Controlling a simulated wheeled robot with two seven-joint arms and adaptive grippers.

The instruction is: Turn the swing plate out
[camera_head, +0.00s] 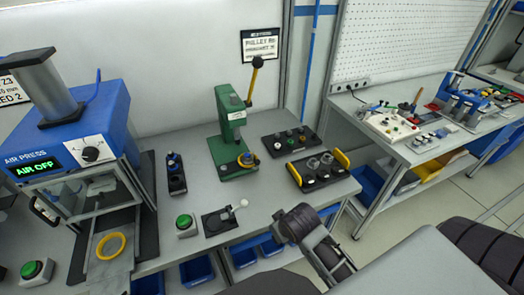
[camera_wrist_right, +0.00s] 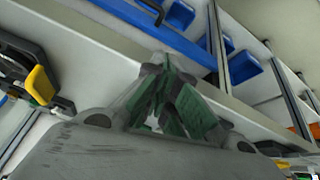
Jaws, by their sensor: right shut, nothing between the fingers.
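What looks like the swing plate (camera_head: 216,222) is a small dark plate with a white ball knob (camera_head: 243,203) at the front edge of the bench in the head view. The knob sits at the plate's right upper side. My right gripper (camera_head: 296,222) is to the right of it, off the bench's front edge and apart from the plate. In the right wrist view my right gripper (camera_wrist_right: 178,98) is shut, its green finger pads together with nothing between them. The swing plate is not seen in the wrist view. My left gripper is not in view.
A green button box (camera_head: 185,225) stands just left of the plate. A green lever press (camera_head: 234,140) stands behind it. A black tray with yellow handles (camera_head: 318,168) is at the bench's right. The blue air press (camera_head: 70,125) is far left. Blue bins (camera_head: 197,270) hang below.

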